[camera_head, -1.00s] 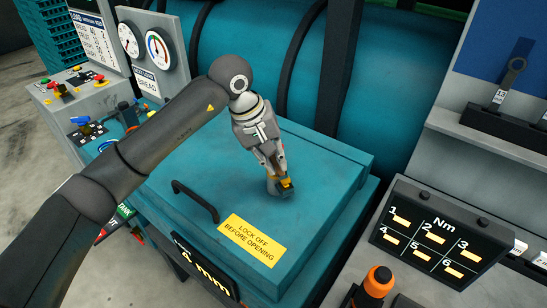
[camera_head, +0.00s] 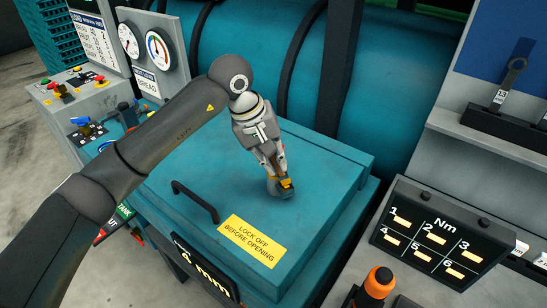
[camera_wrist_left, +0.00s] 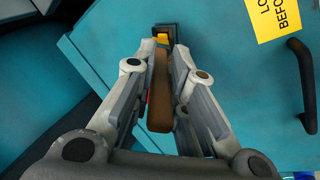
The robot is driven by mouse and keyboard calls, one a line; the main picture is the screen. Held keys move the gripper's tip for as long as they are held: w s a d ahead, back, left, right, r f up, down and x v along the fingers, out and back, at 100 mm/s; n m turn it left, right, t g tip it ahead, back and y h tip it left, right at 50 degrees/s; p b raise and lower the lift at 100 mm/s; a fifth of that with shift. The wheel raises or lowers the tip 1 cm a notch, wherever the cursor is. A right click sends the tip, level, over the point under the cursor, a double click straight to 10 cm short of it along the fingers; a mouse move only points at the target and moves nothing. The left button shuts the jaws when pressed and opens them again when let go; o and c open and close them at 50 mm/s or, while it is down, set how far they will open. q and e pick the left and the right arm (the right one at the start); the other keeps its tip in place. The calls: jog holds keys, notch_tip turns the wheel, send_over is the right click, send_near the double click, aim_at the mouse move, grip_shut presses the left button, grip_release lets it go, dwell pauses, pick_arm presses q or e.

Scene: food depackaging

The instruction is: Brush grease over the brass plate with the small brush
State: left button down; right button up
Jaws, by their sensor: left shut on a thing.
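My left gripper (camera_head: 274,172) is shut on the small brush, low over the blue lid. The brush's yellow-orange band (camera_head: 286,183) shows at the fingertips. In the left wrist view, the brush's brown handle (camera_wrist_left: 160,92) lies between the fingers of my left gripper (camera_wrist_left: 162,60), with its dark end pointing away. I cannot tell whether the brush touches the lid. I cannot make out a brass plate in either view. My right gripper is not in view.
The blue lid (camera_head: 310,160) has a black handle (camera_head: 195,202) and a yellow lock-off label (camera_head: 252,240). Gauges (camera_head: 158,50) stand at the back left. A black Nm panel (camera_head: 440,235) and an orange-topped tool (camera_head: 379,278) are at the right.

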pick_arm(q)
notch_tip(320, 180, up, 2)
jog(key=shift+w+p, duration=0.15)
jog(key=shift+p, duration=0.2)
jog(key=shift+r+p, duration=0.8)
jog(key=shift+r, duration=1.65)
jog(key=shift+f, duration=0.1)
